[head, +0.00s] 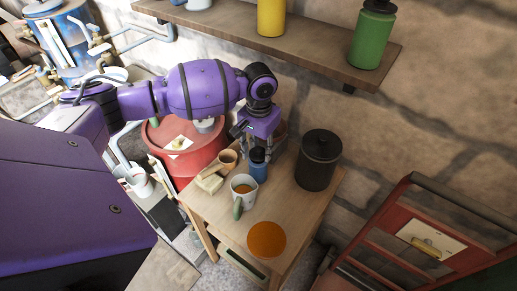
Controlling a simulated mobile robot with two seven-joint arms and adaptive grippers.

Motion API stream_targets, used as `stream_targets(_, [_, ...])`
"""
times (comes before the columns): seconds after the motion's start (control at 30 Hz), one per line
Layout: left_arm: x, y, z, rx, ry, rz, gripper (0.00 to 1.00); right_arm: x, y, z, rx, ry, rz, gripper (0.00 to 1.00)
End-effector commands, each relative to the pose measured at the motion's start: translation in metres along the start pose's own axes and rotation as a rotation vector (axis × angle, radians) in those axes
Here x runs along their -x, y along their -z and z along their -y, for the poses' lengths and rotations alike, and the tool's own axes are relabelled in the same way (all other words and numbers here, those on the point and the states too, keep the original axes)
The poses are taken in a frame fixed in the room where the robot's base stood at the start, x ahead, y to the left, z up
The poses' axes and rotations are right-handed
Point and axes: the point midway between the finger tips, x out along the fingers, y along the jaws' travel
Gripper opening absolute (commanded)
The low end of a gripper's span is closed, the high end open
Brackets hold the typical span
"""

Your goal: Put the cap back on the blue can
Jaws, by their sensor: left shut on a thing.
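The blue can (258,172) stands upright on the small wooden table, near its back edge. A darker blue cap (258,155) shows right at the top of the can. I cannot tell whether it is seated or just above the rim. My left gripper (257,146) points down over the can and is shut on the cap. Its fingertips are small and partly hidden by the purple wrist. My right gripper is out of view.
On the wooden table (222,222) are a black lidded canister (318,162), a white mug (243,186), a small tan cup (228,159), a pale block (209,183) and an orange disc (266,240). A red drum (185,150) stands left. A shelf (330,48) hangs above.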

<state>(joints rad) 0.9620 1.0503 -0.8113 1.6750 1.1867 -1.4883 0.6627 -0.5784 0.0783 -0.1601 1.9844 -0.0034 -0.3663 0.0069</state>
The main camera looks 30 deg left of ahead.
Motion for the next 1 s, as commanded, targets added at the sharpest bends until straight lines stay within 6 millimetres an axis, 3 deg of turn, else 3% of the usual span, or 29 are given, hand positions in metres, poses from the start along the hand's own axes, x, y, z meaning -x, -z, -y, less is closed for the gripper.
stream_targets(1.0, [-0.0086, 0.0001, -0.0001, -0.001, 0.000, 0.000, 0.25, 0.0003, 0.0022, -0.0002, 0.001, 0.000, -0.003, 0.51])
